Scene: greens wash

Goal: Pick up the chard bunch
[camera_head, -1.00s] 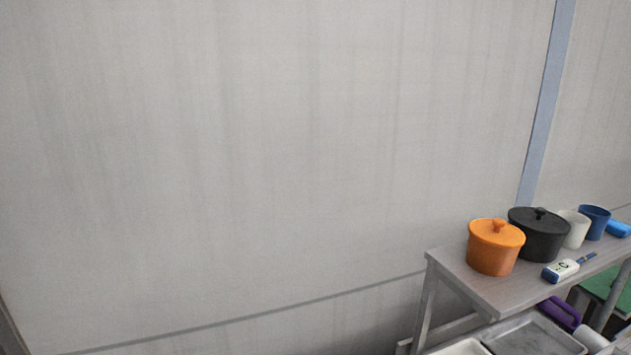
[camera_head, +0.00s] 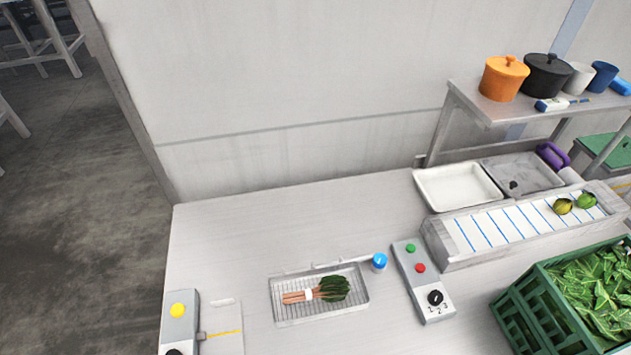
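The chard bunch (camera_head: 318,291) lies in a shallow wire-bottomed tray (camera_head: 290,318) on the light table. Its dark green leaves point right and its pinkish stems point left, with a white band around the stems. Neither of my grippers shows in the head view, so nothing is seen touching the bunch.
A control box with green and red buttons (camera_head: 423,281) stands right of the tray, near a blue-capped item (camera_head: 379,262). A box with a yellow button (camera_head: 179,318) is at left. A green crate of leaves (camera_head: 528,310) and a striped conveyor (camera_head: 466,255) are right. Table behind the tray is clear.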

